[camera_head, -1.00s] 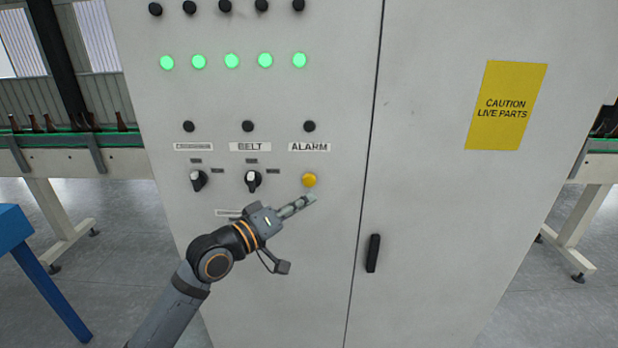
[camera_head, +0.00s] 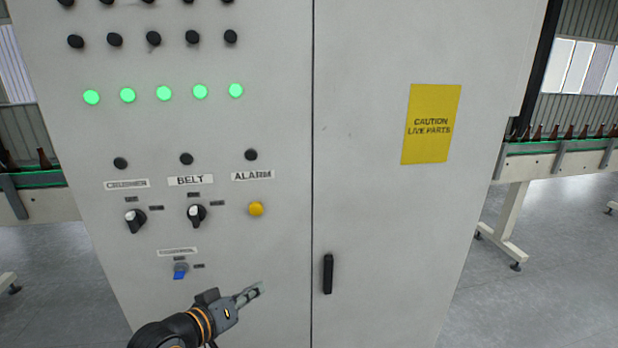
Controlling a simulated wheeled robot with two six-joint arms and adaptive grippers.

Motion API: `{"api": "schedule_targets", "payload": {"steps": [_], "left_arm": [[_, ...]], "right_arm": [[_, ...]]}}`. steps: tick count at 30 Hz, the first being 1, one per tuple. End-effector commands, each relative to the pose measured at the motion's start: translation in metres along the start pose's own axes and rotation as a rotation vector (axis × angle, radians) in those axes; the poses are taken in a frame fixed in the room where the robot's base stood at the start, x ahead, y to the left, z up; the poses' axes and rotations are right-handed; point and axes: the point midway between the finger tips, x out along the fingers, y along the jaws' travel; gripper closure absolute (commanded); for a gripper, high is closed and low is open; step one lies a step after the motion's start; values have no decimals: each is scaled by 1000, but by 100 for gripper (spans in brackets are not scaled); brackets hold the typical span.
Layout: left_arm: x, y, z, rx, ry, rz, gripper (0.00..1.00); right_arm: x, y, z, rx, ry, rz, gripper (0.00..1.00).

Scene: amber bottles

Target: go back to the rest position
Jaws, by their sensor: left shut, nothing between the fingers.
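My left gripper (camera_head: 252,291) is at the bottom of the head view, in front of the grey control cabinet (camera_head: 280,120). Its fingers are shut with nothing between them and point up and to the right. It is below the yellow ALARM button (camera_head: 256,209) and apart from it. A blue switch (camera_head: 181,270) is just up and left of the gripper. My right gripper is not in view.
The black BELT knob (camera_head: 196,214) and another black knob (camera_head: 135,219) are on the panel. A black door handle (camera_head: 328,273) is right of the gripper. Conveyors with brown bottles (camera_head: 568,131) run on both sides.

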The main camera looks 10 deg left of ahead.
Motion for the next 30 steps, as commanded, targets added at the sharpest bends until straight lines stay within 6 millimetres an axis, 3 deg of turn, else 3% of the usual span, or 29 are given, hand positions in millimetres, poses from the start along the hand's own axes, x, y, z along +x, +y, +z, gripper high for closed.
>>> {"api": "schedule_targets", "payload": {"steps": [1, 3, 6, 12, 17, 21, 26, 30], "left_arm": [[-7, -19, 38, 54, -88, -90, 100], [-21, -44, 80, 133, -207, -205, 100], [-47, -72, 127, 216, -360, -333, 100], [-106, -107, 192, 312, -627, -515, 100], [-153, -126, 231, 350, -822, -619, 100], [-123, -165, 268, 339, -835, -622, 100], [-103, -211, 322, 323, -858, -630, 100], [-94, -257, 387, 306, -887, -638, 100]], "right_arm": [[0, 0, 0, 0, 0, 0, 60], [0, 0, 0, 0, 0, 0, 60], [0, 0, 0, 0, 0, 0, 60], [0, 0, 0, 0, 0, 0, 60], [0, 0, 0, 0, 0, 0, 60], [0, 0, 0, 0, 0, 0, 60], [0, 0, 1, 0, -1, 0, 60], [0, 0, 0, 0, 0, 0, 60]]}}
